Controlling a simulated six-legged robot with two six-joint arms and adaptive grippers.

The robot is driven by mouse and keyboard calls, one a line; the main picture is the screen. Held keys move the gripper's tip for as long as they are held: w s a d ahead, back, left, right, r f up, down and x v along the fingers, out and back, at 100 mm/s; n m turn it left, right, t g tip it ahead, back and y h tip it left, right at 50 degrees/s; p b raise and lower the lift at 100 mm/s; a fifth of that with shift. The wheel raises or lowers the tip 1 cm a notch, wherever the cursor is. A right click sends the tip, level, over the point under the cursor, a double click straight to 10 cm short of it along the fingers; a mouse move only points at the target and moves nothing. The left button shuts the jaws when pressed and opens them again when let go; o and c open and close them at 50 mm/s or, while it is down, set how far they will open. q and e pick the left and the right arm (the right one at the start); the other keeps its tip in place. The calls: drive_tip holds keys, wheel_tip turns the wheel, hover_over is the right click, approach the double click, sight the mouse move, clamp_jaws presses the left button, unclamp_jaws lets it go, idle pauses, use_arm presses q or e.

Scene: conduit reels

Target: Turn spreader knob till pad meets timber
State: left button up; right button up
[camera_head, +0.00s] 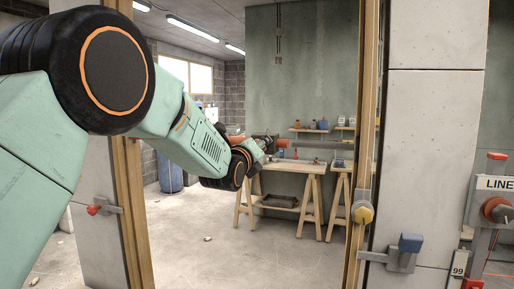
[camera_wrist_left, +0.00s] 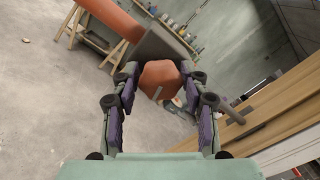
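In the left wrist view an orange faceted knob (camera_wrist_left: 160,75) sits between the fingertips of my left gripper (camera_wrist_left: 160,72). Both fingertips appear to touch its sides. Behind the knob is a dark grey plate (camera_wrist_left: 165,40), with an orange tube (camera_wrist_left: 116,18) beyond it. A pale timber (camera_wrist_left: 275,122) runs at the lower right. In the head view my left gripper (camera_head: 266,144) reaches into the opening, small and partly hidden by its arm. The right timber (camera_head: 366,120) stands upright. I cannot make out where a pad meets timber. My right gripper is out of view.
The left timber (camera_head: 130,205) borders the opening. Brackets with a red knob (camera_head: 96,209), a yellow knob (camera_head: 362,213) and a blue block (camera_head: 410,243) jut out. Beyond are a wooden trestle table (camera_head: 292,166) and a blue barrel (camera_head: 171,173). The floor between is mostly clear.

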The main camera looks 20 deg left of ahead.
use_arm(q)
drive_tip(key=shift+o, duration=1.3)
drive_tip(key=shift+r, duration=0.1)
drive_tip(key=shift+a, duration=0.1)
drive_tip(key=shift+s, duration=0.1)
drive_tip(key=s, duration=1.1)
drive_tip(key=shift+s+a+f, duration=0.15)
drive_tip(key=shift+s+f, duration=0.1)
drive_tip(key=shift+s, duration=0.15)
